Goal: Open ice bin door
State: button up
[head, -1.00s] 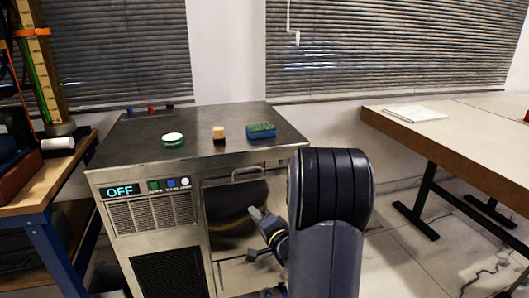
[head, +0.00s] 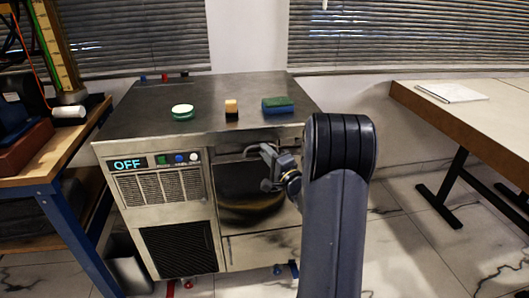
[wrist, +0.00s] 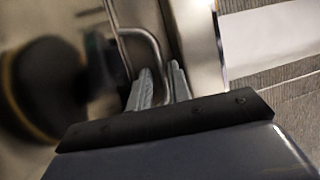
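The ice bin door (head: 250,196) is a shiny steel panel at the right of the machine's front in the head view, and looks shut. Its bar handle (head: 250,151) runs along the top of the door; it also shows in the wrist view (wrist: 148,38). My gripper (head: 263,152) is at the right part of the handle. In the wrist view the two fingers (wrist: 160,74) stand a little apart, with the handle bar running between them. I cannot tell whether they press on the bar.
The machine top (head: 165,90) holds a green-white round item (head: 182,111), an orange-black block (head: 231,108) and a blue-green sponge (head: 278,105). The display (head: 127,164) reads OFF. A wooden bench (head: 60,160) stands left, a table (head: 480,120) right. Floor between machine and table is clear.

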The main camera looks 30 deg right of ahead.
jog(key=shift+w+a+r, duration=0.1)
jog(key=shift+w+r, duration=0.05)
jog(key=shift+w, duration=0.55)
jog(key=shift+c, duration=0.6)
grip_shut()
